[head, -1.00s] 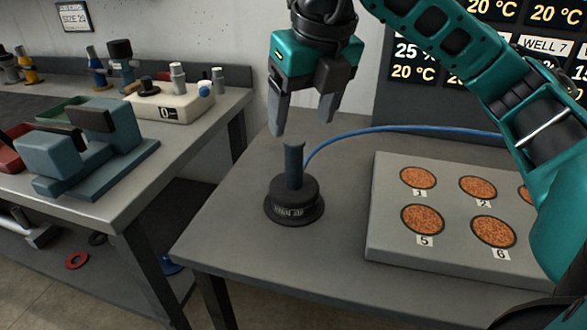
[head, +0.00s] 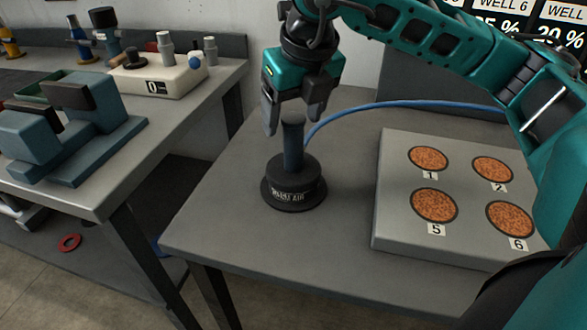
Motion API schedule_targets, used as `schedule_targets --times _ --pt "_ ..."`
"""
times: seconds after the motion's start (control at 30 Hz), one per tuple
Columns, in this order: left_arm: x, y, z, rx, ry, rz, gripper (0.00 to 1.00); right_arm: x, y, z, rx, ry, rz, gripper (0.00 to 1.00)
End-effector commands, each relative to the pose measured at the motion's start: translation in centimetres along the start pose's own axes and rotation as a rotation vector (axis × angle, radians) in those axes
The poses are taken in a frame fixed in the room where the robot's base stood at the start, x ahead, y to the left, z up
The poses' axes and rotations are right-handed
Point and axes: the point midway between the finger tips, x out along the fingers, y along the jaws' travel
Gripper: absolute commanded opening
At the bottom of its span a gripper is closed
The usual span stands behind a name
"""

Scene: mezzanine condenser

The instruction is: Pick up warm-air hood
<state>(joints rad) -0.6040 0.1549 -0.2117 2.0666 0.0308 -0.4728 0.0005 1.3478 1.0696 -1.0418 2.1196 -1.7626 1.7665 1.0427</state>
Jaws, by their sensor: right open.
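The warm-air hood (head: 293,184) stands upright on the grey table. It has a wide black round base with a white label reading "WARM AIR" and a dark blue-grey upright handle. A blue hose runs from behind it to the right. My right gripper (head: 293,122) is open, pointing down, with its fingers around the top of the handle in this view; I cannot tell whether either finger touches it. My left gripper is not in view.
A grey block with numbered round wells (head: 379,215) lies to the right of the hood. The blue hose (head: 400,105) arcs behind it. A second bench at left holds a blue-grey vise-like device (head: 85,150) and a white box (head: 160,78). The table front is clear.

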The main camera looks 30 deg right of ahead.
Motion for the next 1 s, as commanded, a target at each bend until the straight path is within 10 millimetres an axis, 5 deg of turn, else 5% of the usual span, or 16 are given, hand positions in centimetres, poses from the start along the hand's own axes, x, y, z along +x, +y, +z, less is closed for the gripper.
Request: schedule_targets --times 0.3,0.57,1.0 --pt "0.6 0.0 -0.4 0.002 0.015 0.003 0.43 4.4 -0.2 -0.6 -0.001 0.003 0.001 0.71" --pt "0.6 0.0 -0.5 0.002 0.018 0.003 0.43 4.7 -0.2 -0.6 -0.001 0.002 0.001 0.71" --pt "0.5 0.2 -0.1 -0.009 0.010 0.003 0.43 4.6 -0.2 -0.6 -0.001 0.002 0.001 0.31"
